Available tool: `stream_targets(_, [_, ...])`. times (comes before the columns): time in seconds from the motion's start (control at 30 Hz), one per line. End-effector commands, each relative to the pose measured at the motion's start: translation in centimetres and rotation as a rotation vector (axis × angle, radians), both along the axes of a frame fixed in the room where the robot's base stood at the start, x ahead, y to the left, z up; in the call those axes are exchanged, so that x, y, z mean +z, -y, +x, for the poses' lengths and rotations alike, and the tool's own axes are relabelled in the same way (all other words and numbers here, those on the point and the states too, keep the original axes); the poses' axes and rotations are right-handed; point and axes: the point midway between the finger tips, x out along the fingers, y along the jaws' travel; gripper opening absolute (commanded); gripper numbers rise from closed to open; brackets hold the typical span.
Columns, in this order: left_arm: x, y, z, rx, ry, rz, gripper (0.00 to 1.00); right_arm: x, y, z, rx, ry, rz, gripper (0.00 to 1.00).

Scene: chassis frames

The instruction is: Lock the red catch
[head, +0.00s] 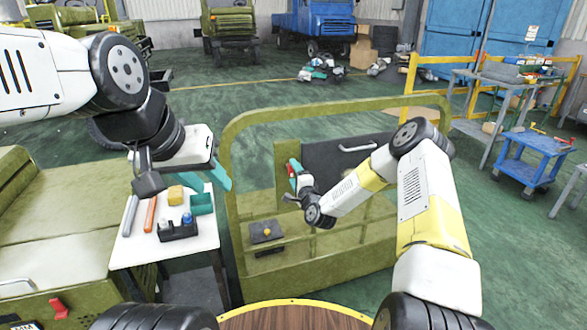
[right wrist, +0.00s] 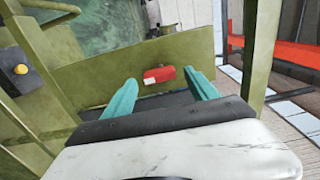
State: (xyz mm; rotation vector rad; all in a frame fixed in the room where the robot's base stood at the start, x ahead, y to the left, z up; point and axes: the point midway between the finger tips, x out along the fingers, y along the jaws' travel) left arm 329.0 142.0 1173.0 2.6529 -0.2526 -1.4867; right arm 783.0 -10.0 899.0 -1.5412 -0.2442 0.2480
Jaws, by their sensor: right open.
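The red catch (right wrist: 159,75) sits on an olive-green panel in the right wrist view, with a small pale mark on its face. In the head view it shows as a small red spot (head: 290,171) by my right gripper (head: 295,178), partly hidden. In the right wrist view, my right gripper (right wrist: 163,91) is open; its two teal fingers lie either side of the catch in the picture, with nothing between them in grip. Whether they touch it cannot be told. My left gripper (head: 220,177) hangs above the small white table at the left; its opening is not clear.
An olive rail frame (head: 232,180) surrounds the panel and my right forearm reaches over it. The white table (head: 125,248) holds a yellow block, teal box, black holder and tools. Another red part (head: 59,308) is on the olive body at lower left. A blue cart (head: 525,160) stands right.

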Motion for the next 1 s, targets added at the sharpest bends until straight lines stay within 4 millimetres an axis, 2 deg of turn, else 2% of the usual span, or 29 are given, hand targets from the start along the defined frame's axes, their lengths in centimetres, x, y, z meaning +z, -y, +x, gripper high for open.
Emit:
stream_targets(0.3, [0.0, 0.0, 0.0, 0.000, 0.000, 0.000, 0.36, 0.0, 1.7, -4.9, -0.001, -0.003, 0.000, 0.67])
stream_targets(0.43, [0.0, 0.0, 0.0, 0.000, 0.000, 0.000, 0.36, -0.1, 2.1, -6.3, -0.001, -0.002, -0.001, 0.67])
stream_targets(0.87, [0.0, 0.0, 0.0, 0.000, 0.000, 0.000, 0.36, 0.1, 2.3, -6.9, 0.001, 0.000, -0.005, 0.67])
stream_targets(1.0, [0.0, 0.0, 0.0, 0.000, 0.000, 0.000, 0.36, 1.5, 2.0, -6.6, 0.042, -0.008, -0.097, 0.67])
